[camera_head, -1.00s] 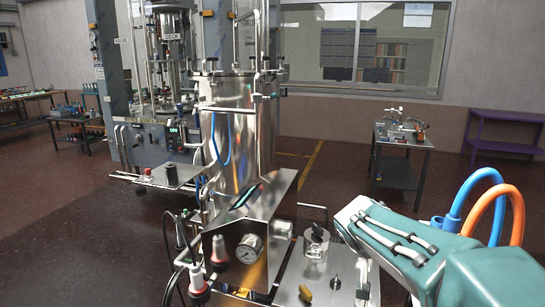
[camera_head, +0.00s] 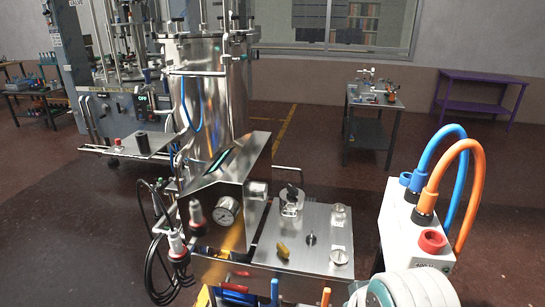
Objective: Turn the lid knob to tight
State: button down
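A tall shiny steel vessel (camera_head: 226,100) stands left of centre, with rods and clamp-like fittings around its upper rim (camera_head: 205,38). The top is partly cut off by the picture's edge. My gripper is not in view.
A pressure gauge (camera_head: 228,211) and red-and-white plugs (camera_head: 197,214) with black cables are at the panel's left. A white box (camera_head: 412,237) with blue and orange hoses blocks the lower right. A small table (camera_head: 375,102) and purple bench (camera_head: 487,80) stand behind. Open floor lies between.

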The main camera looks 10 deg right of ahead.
aim_at(292, 190)
jog(key=i+j+z, duration=0.1)
jog(key=i, duration=0.45)
jog(key=i+j+z, duration=0.15)
jog(key=i, duration=0.35)
jog(key=j, duration=0.1)
